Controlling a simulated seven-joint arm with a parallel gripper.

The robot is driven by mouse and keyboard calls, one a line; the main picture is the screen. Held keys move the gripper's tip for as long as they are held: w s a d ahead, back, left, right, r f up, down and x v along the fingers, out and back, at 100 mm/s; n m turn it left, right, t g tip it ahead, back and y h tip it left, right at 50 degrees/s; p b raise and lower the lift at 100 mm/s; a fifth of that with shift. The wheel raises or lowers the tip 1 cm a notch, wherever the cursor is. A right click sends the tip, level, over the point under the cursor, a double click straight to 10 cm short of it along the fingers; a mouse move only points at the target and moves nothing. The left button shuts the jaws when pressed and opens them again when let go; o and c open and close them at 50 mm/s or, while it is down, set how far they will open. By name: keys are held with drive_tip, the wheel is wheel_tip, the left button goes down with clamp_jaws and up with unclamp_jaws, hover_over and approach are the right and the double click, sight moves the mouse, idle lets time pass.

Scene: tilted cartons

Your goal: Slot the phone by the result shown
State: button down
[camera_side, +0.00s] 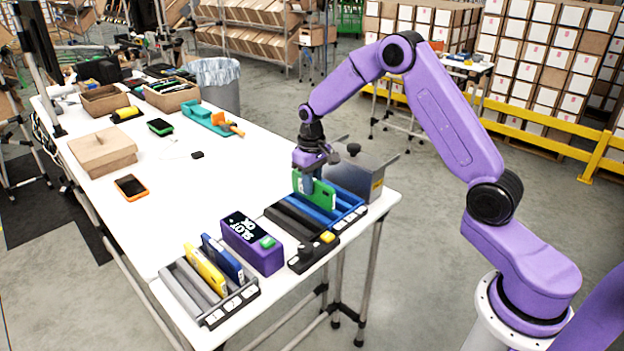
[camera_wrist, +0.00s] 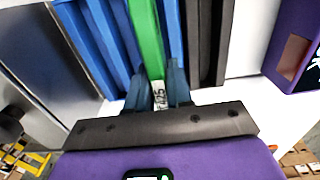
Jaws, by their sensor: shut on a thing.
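My gripper (camera_side: 314,172) is shut on a green phone (camera_side: 322,192), holding it upright at the rack with blue slots (camera_side: 343,205) and dark slots (camera_side: 292,220). In the wrist view, the green phone (camera_wrist: 147,40) lines up between blue dividers (camera_wrist: 110,30), beside the dark ones (camera_wrist: 205,40). How deep its lower edge sits is hidden. A purple box (camera_side: 252,243) with a lit screen reading "SLOT OK" and a green button stands left of this rack. A grey rack (camera_side: 190,290) holds a yellow phone (camera_side: 205,268) and a dark blue phone (camera_side: 222,258).
A grey metal box (camera_side: 358,175) with a black knob stands close behind the rack. An orange-edged phone (camera_side: 131,187), a green-edged phone (camera_side: 160,127) and a cardboard box (camera_side: 103,150) lie farther off. The white table's middle is mostly clear.

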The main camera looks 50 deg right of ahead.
drive_tip(key=shift+f, duration=1.65)
drive_tip(key=shift+f, duration=0.35)
idle(0.3)
drive_tip(key=c, duration=0.9)
unclamp_jaws()
drive_tip(key=shift+c, duration=0.2)
wheel_tip(320, 180, up, 17)
drive_tip(key=shift+r, duration=0.2)
wheel_tip(320, 180, up, 7)
hover_over(312, 200)
drive_tip(key=shift+w+d, duration=0.35)
drive_tip(key=shift+w, duration=0.05)
